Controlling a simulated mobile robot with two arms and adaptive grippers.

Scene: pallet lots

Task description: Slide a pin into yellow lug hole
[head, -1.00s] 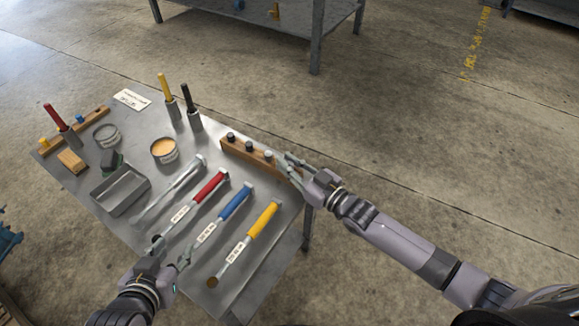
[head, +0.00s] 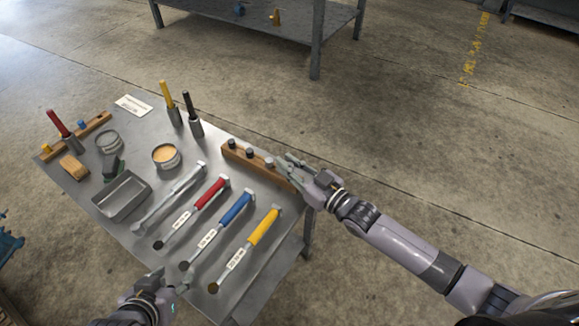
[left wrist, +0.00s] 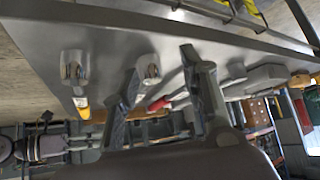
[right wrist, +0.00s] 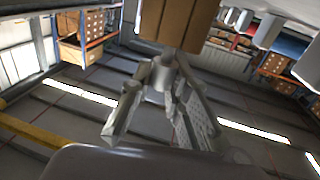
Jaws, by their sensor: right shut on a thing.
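The yellow-handled tool (head: 264,228) lies at the right of a row on the steel table; its near end is a round lug (head: 213,288) with a dark round centre. A wooden block (head: 233,156) holding dark and grey pins (head: 249,153) stands at the table's far right edge. My right gripper (head: 286,165) is at the block's right end. In the right wrist view its fingers are shut on a grey pin (right wrist: 163,75) close against the block (right wrist: 175,22). My left gripper (head: 168,284) is at the near edge; in the left wrist view its fingers (left wrist: 163,80) are apart and empty.
Red (head: 211,190) and blue (head: 236,207) tools and a bare metal one lie beside the yellow tool. A grey tray (head: 122,196), an orange-filled tin (head: 166,156) and upright handles (head: 167,95) stand farther left. The near right table corner is bare.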

